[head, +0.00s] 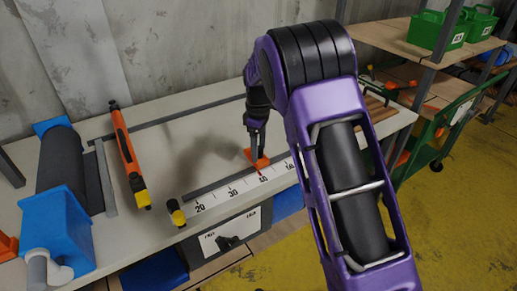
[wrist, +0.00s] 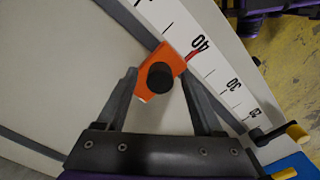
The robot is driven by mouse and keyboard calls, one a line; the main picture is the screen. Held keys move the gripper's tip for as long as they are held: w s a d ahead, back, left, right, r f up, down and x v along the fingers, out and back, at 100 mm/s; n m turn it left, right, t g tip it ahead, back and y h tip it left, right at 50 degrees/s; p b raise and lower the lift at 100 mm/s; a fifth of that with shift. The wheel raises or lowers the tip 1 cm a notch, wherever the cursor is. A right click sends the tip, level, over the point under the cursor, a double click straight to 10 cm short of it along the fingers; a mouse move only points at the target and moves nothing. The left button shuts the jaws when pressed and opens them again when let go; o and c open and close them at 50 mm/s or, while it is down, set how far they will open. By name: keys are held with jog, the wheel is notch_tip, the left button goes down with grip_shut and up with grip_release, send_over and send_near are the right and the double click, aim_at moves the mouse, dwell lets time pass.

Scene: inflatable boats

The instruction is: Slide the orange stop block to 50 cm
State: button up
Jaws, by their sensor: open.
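The orange stop block (head: 256,158) sits on the dark rail (head: 220,188) behind the white scale (head: 240,187). It also shows in the wrist view (wrist: 150,81), with a round black knob (wrist: 160,77) on top. The block is beside the 40 mark, and a thin red pointer (wrist: 193,56) reaches from it onto the scale near that number. My gripper (head: 257,152) is over the block from above. In the wrist view its open fingers (wrist: 157,82) stand on either side of the block and knob. I cannot tell whether either finger touches them.
A yellow-and-black end piece (head: 176,212) is at the scale's low end. An orange-and-black tool (head: 127,155) and a dark roll with blue ends (head: 60,160) lie on the left of the table. Shelves with green bins (head: 437,29) stand at right. The table behind the rail is mostly clear.

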grip_shut()
dwell(0.4)
dwell(1.1)
